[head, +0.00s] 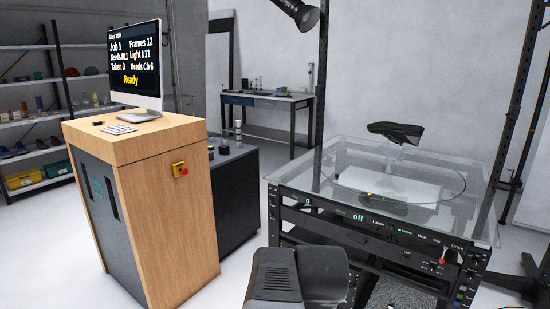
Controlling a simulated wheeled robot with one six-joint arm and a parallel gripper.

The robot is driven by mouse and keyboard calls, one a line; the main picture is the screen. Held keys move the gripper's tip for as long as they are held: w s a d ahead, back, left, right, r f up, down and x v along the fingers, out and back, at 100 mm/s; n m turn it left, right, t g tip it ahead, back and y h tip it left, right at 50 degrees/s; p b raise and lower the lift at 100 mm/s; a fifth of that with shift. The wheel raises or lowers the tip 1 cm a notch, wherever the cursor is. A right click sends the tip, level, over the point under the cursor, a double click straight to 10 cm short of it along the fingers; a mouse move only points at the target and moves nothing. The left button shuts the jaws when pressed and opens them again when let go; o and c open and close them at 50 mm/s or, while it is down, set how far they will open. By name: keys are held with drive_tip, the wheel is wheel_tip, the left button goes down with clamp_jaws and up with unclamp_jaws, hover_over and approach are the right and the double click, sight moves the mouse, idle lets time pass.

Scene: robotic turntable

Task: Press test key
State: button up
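The turntable unit (366,224) stands at the right, with a black front panel under a glass top. The panel has small buttons, a lit "off" readout (358,217) and a red-topped lever or knob (444,251). Its labels are mostly too small to read, so I cannot tell which key is the test key. A dark shoe (396,132) sits raised on a clear support above the round glass plate. Dark parts of my own arm show at the bottom middle, in front of the unit and hiding part of its lower front. My gripper's fingers do not show.
A wooden cabinet (165,215) at the left carries a monitor (136,62) reading "Ready" and a keyboard. A yellow box with a red button (180,169) is on its side. Dark posts (318,90) rise by the turntable. Pale floor (225,285) is clear between cabinet and unit.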

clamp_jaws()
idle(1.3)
